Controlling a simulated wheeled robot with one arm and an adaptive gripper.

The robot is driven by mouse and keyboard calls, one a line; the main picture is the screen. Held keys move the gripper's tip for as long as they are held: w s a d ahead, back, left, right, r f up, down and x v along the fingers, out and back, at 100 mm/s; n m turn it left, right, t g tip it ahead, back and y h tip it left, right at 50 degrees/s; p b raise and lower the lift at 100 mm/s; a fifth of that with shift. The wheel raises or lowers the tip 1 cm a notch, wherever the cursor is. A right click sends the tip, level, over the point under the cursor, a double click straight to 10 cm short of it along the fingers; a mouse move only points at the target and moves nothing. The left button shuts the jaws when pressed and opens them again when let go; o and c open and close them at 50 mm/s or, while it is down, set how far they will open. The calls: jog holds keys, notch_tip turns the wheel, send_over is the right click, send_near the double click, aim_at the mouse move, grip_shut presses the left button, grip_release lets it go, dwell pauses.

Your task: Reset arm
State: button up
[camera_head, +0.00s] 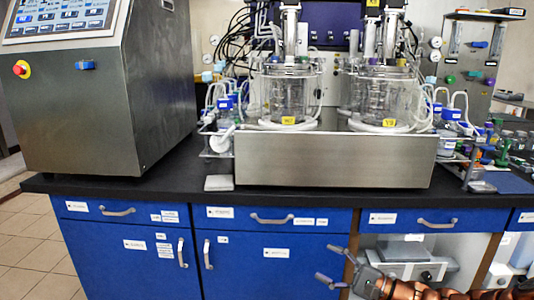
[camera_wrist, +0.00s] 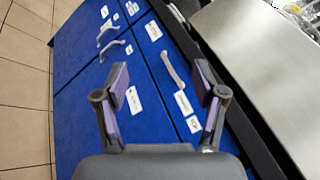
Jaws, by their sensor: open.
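My gripper (camera_head: 333,267) is open and empty in front of the blue cabinets, at the lower right of the head view. My arm reaches in from the lower right corner. In the wrist view my gripper (camera_wrist: 163,85) shows two spread fingers with purple pads and nothing between them. Behind them are the blue cabinet fronts (camera_wrist: 85,60), turned sideways in that view. The gripper appears apart from the cabinets and their handles.
Twin glass vessels (camera_head: 290,95) and (camera_head: 385,97) stand behind a steel front (camera_head: 330,160) on the black bench (camera_head: 150,184). A control console (camera_head: 95,100) stands at left. An open cabinet bay (camera_head: 470,250) holds a grey device. Tiled floor (camera_head: 25,245) is clear at left.

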jog(key=s+a+r+n+g+p, duration=0.55)
jog(key=s+a+r+g, duration=0.3)
jog(key=s+a, duration=0.2)
jog(key=s+a+r+n+g+h+p, duration=0.1)
jog(key=s+r+n+g+h+p, duration=0.25)
jog(key=s, duration=0.45)
jog(key=s+a+r+n+g+h+p, duration=0.1)
jog(key=s+r+n+g+h+p, duration=0.2)
jog(key=s, duration=0.5)
jog(key=s+d+r+t+h+p, duration=0.1)
jog(key=s+d+r+h+p, duration=0.2)
jog(key=d, duration=0.4)
jog(key=s+d+r+t+h+p, duration=0.2)
jog(key=s+d+r+h+p, duration=0.1)
jog(key=s+d+h+p, duration=0.3)
jog(key=shift+s+d+r+n+h, duration=0.25)
jog(key=shift+d+n+h, duration=0.15)
jog(key=shift+d+h, duration=0.45)
